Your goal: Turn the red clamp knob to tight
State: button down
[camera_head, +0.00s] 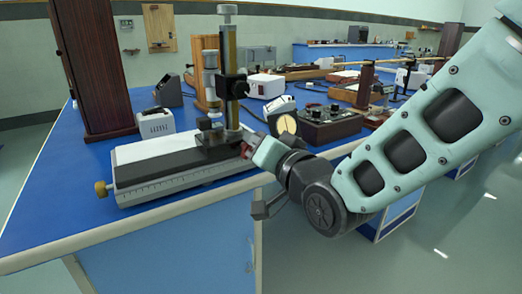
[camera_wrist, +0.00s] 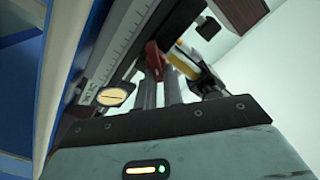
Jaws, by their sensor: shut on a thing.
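The red clamp knob (camera_wrist: 153,54) shows in the wrist view at the tips of my gripper's two grey fingers. My gripper (camera_wrist: 160,75) is shut on it, and the fingers hide part of the knob. In the head view my gripper (camera_head: 253,147) reaches in from the right to the base of the upright instrument (camera_head: 229,80). There the knob (camera_head: 246,150) is a small red patch, mostly hidden. The instrument's column stands on a long grey bed with a scale (camera_head: 165,186). The knob's turn position cannot be told.
The blue bench (camera_head: 40,205) has its front edge just below the bed. A brass knob (camera_head: 101,189) sticks out at the bed's left end. A dark wooden post (camera_head: 95,70), a white meter (camera_head: 154,124) and a dark control box (camera_head: 325,125) stand behind.

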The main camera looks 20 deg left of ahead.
jog(key=shift+w+d+f+m+b, duration=0.1)
jog(key=shift+f+m+b, duration=0.4)
jog(key=shift+m, duration=1.2)
jog(key=shift+d+f+m+b, duration=0.15)
jog(key=shift+m+b, duration=0.5)
jog(key=shift+m, duration=1.05)
jog(key=shift+w+f+m+b, duration=0.1)
jog(key=shift+f+m+b, duration=0.4)
jog(key=shift+m, duration=1.2)
jog(key=shift+s+r, duration=0.1)
jog(key=shift+r, duration=0.05)
jog(key=c, duration=1.5)
grip_release()
jog(key=shift+r, duration=0.15)
jog(key=shift+d, duration=0.1)
